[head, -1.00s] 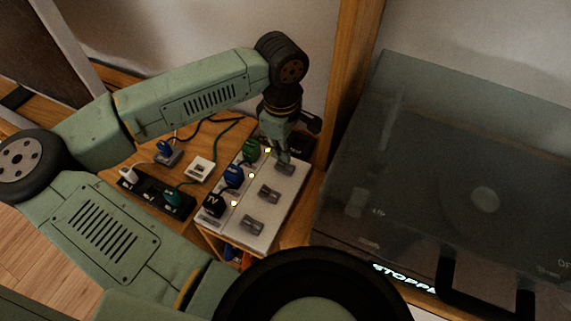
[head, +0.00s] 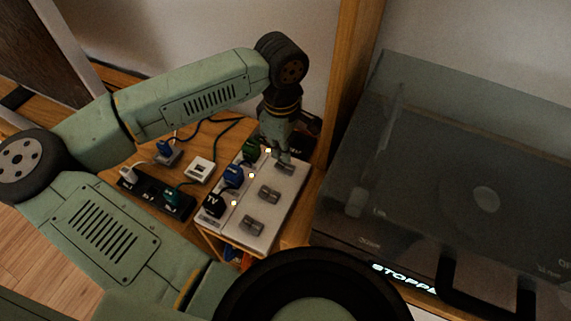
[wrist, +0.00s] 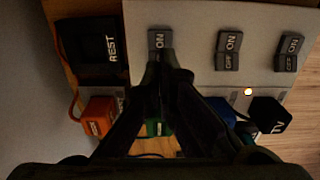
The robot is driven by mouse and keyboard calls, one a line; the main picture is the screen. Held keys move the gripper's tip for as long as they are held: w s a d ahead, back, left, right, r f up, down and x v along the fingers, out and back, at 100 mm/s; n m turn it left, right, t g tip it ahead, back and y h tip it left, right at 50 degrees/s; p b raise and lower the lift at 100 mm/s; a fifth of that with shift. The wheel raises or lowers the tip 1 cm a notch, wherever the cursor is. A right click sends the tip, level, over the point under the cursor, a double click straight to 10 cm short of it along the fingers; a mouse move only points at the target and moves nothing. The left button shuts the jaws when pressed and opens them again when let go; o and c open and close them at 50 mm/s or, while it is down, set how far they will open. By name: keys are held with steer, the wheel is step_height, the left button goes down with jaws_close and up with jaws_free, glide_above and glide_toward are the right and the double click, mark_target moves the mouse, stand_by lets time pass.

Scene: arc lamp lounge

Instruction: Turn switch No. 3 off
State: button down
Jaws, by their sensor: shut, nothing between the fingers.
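A pale power strip (head: 230,228) carries a row of three dark rocker switches. The far switch (head: 285,169) is at my gripper (head: 283,158). The middle switch (head: 269,194) and near switch (head: 254,222) are clear of it. In the wrist view the same switches show as left (wrist: 160,40), middle (wrist: 228,50) and right (wrist: 289,51), with ON and OFF lettering. My gripper (wrist: 160,70) is shut and empty, its tips over or against the lower edge of the left switch, hiding its lower part. I cannot tell whether they touch. No switch numbers are legible.
Green (head: 250,150), blue (head: 233,175) and black TV (head: 213,205) plugs stand along the strip beside small lit lamps. A black block marked REST (wrist: 97,46) lies left of the strip in the wrist view. A dark-lidded turntable (head: 450,180) stands to the right, beyond a wooden post (head: 345,90).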

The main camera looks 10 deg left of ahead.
mark_target(282, 165)
steer(key=shift+f+b, duration=1.65)
steer(key=shift+b, duration=0.15)
stand_by(0.6)
steer(key=shift+r, duration=0.15)
steer(key=shift+r+p, duration=1.5)
steer(key=shift+r, duration=1.9)
steer(key=shift+s, duration=0.1)
